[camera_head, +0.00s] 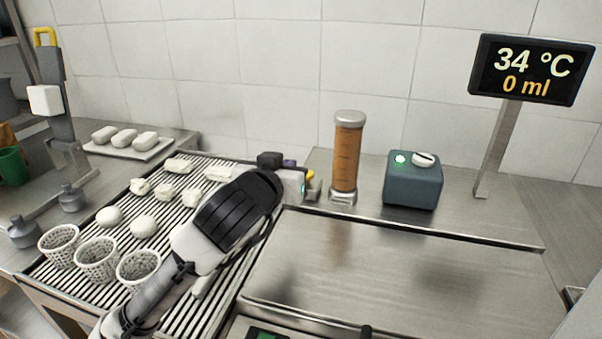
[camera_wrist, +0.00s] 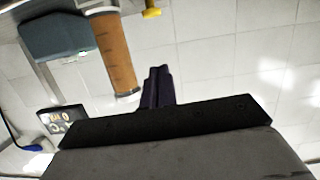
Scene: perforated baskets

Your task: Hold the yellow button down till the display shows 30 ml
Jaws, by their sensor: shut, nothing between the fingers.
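The yellow button (camera_head: 310,174) shows as a small yellow piece left of the amber cylinder (camera_head: 345,155), partly hidden by my gripper. In the wrist view, which looks upside down, a yellow piece (camera_wrist: 152,12) sits at the top edge beside the cylinder (camera_wrist: 115,55). My gripper (camera_head: 289,163) is just left of the button in the head view. Its dark fingers (camera_wrist: 157,74) are together and empty, apart from the yellow piece in the wrist view. The display (camera_head: 530,70) reads 34 °C and 0 ml; it also shows in the wrist view (camera_wrist: 62,120).
A blue-grey box (camera_head: 412,182) with a green light and a white-topped knob stands right of the cylinder. Perforated baskets (camera_head: 97,262) and white pieces (camera_head: 143,226) lie on the slatted rack at left. A bare steel surface (camera_head: 400,265) lies in front.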

